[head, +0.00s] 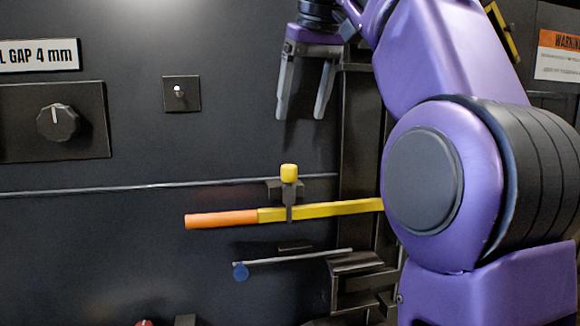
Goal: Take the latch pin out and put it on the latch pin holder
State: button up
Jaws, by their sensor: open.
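A pin with a yellow cap (289,173) stands upright in a dark bracket (274,190) on the black panel; it looks like the latch pin. The bracket sits at a yellow bar (335,209) with an orange grip (222,218). My gripper (301,113) points down, open and empty, above the yellow cap in the picture and apart from it. How far it stands out from the panel I cannot tell. I cannot tell for sure which part is the latch pin holder.
A thin grey rod (130,188) runs across the panel. A black dial (58,122) and toggle switch (180,91) are at left. My arm hides the bar's right end.

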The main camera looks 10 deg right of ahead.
aim_at(290, 166)
jog(key=x, duration=1.4)
jog(key=shift+w+f, duration=0.15)
jog(key=shift+f, duration=0.2)
grip_shut()
